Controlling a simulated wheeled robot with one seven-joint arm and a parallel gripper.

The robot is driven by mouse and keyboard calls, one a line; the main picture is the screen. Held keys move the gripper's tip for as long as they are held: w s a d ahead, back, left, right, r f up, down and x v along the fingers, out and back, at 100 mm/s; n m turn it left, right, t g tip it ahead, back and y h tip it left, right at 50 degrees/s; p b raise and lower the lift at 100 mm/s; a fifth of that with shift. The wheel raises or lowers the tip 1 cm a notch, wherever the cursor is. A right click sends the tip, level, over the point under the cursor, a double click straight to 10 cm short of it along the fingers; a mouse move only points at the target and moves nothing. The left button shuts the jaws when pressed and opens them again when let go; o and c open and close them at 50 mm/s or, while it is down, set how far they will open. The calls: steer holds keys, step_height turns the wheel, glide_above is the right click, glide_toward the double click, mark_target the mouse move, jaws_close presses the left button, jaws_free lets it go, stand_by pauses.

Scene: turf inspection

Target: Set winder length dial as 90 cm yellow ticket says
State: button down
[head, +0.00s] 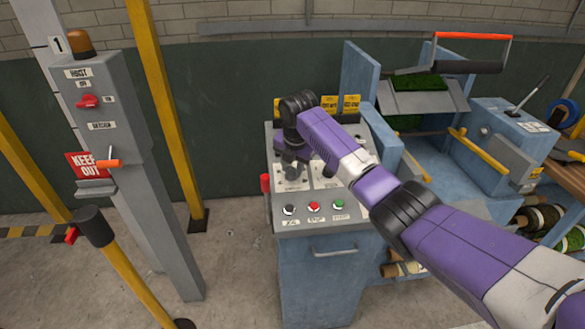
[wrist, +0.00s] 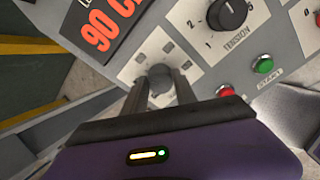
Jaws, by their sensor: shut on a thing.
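My gripper (wrist: 162,82) is shut on a small dark knob (wrist: 159,72) on a white plate with several small labels, too blurred to read. Beside it a dark display (wrist: 100,25) shows orange "90 C", cut off by the picture edge. In the head view my gripper (head: 291,170) points down at the sloped grey panel of the blue winder (head: 320,270), and my arm hides much of that panel. Yellow tickets (head: 351,103) stand along the panel's back edge; their writing is too small to read.
A second dial marked tension (wrist: 228,13) sits near the held knob. A red button (wrist: 225,90) and a green start button (wrist: 263,65) are close to my gripper. A grey hoist post (head: 105,120) and yellow poles stand at the left.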

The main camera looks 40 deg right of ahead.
steer(key=n, duration=0.4)
steer(key=shift+w+a, duration=0.1)
steer(key=shift+n, duration=1.7)
steer(key=c, duration=1)
jaws_free()
steer(key=b+v, duration=0.1)
steer(key=v, duration=0.7)
steer(key=shift+b, duration=0.4)
steer(key=shift+w+a+f, duration=0.1)
steer(key=shift+w, duration=0.05)
